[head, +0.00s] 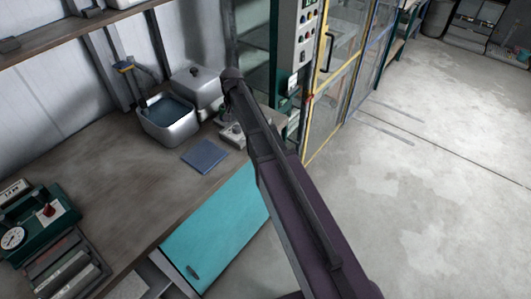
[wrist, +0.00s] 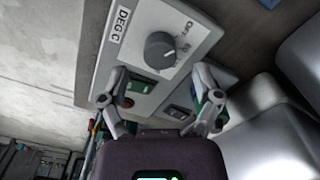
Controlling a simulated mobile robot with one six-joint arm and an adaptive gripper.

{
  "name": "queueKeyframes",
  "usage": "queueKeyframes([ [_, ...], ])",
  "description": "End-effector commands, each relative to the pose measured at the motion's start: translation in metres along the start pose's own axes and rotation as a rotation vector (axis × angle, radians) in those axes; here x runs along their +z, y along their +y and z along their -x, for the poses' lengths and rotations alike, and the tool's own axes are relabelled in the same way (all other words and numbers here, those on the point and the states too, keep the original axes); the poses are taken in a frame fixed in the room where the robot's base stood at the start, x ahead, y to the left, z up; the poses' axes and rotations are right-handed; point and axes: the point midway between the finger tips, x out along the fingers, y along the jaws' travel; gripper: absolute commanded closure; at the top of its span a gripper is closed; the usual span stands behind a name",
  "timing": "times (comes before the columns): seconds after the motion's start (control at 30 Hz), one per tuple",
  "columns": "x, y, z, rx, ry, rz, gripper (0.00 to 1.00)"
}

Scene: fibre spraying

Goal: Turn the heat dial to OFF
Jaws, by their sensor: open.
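The heat dial (wrist: 160,51) is a dark round knob on a pale grey control box (wrist: 196,22), which carries a "DEG C" label and small lettering beside the knob. I cannot tell surely which mark the dial points to. My gripper (wrist: 160,103) is open, its two fingers spread apart in front of the box. The dial lies beyond the fingertips, between and above them in the wrist view, and nothing is held. In the head view the control box (head: 232,136) sits on the bench, partly behind my arm, and my gripper is not clearly visible.
A green switch (wrist: 141,87) is on the box near the left finger. A teal gauge unit (head: 38,222) stands at the far left.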

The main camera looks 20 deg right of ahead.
Motion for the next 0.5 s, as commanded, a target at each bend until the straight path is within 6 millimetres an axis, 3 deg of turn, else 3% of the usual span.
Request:
queueKeyframes([
  [0.5,0.0,0.0,0.047,0.0,0.0,0.002,0.18],
])
